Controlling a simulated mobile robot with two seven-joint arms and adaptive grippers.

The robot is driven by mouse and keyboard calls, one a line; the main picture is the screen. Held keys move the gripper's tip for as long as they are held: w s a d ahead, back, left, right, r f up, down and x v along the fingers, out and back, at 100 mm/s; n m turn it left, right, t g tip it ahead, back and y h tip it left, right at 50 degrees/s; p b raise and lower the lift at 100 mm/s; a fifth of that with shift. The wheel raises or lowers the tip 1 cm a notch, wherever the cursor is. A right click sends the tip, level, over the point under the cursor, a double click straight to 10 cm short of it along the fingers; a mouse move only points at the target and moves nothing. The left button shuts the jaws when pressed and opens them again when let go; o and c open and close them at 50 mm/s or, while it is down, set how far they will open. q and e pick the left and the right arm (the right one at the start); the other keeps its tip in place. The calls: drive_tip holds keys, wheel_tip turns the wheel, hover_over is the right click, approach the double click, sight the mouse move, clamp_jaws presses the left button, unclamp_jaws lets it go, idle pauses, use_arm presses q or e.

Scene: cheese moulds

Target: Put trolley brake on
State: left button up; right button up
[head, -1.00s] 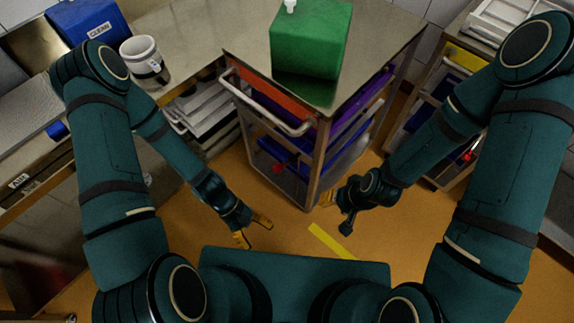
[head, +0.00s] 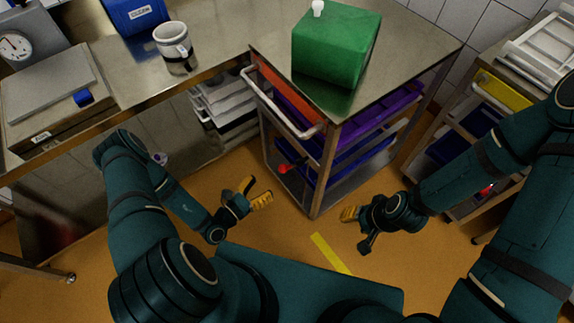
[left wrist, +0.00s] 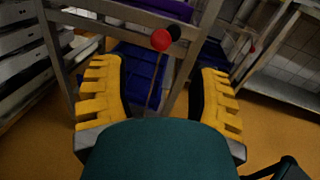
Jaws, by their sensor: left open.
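The steel trolley (head: 329,150) stands in the middle of the head view with blue and purple trays in it. A red knob (head: 283,168) sticks out low on its near left side. In the left wrist view the red knob (left wrist: 161,40) shows beside a black part, ahead of and between the fingers. My left gripper (head: 257,192) is open and empty, just left of and below the knob, apart from it. Its yellow fingers are spread wide in the left wrist view (left wrist: 158,95). My right gripper (head: 354,228) is right of the trolley's near post; its opening is unclear.
A green box (head: 336,45) stands on the trolley's top, above a push handle (head: 278,108). A steel bench with a mug (head: 173,45) and a scale (head: 50,80) is on the left. Another rack with a red knob (head: 486,189) is at right. Orange floor is open in front.

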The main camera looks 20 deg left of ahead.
sight(280, 171)
use_arm(q)
drive_tip(key=b+x, duration=0.1)
drive_tip(key=x, duration=1)
drive_tip(key=shift+w+d, duration=0.25)
drive_tip(key=shift+d, duration=0.05)
drive_tip(key=shift+c, duration=0.4)
clamp_jaws()
